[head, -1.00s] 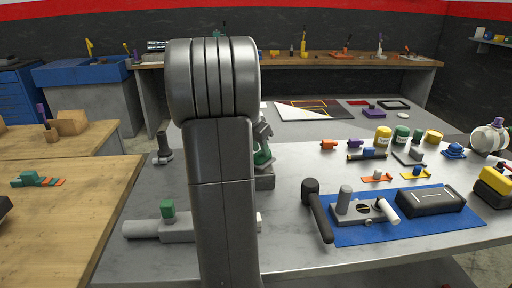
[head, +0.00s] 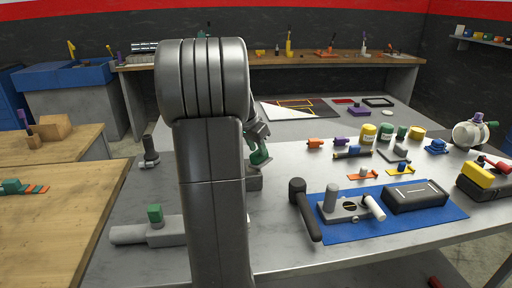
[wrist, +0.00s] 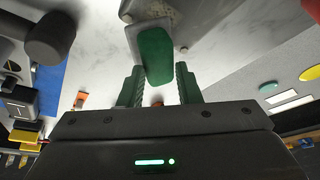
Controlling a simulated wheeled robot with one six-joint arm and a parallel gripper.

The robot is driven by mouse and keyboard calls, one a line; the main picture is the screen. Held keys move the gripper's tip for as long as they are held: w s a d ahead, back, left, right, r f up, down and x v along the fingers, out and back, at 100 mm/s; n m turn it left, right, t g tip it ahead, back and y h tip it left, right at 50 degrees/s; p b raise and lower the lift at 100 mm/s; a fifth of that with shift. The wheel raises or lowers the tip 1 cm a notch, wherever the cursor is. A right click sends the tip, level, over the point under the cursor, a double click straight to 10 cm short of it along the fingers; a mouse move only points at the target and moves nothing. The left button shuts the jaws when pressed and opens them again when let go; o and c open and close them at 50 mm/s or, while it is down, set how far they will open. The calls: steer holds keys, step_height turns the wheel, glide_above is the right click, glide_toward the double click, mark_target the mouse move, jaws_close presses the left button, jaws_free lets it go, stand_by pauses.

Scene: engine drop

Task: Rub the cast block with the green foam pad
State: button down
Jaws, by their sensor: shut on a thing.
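My gripper (wrist: 158,88) shows in the wrist view with green fingers on both sides of the green foam pad (wrist: 155,56). It is shut on the pad, which has a paler grey face at its far end. In the head view my gripper (head: 258,137) is partly hidden behind my arm, with green at its end (head: 260,157). A grey block (head: 254,181), which looks like the cast block, stands just below it, its left part hidden by my arm. I cannot tell whether pad and block touch.
A grey cylindrical part with a green knob (head: 154,215) lies left of my arm. A black-headed hammer (head: 304,208) and a blue mat (head: 440,215) with grey and black parts lie to the right. Small coloured items and jars fill the back right. A wooden table (head: 60,230) is at left.

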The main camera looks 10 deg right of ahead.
steer(key=shift+r+p, duration=2.5)
steer(key=shift+r, duration=1)
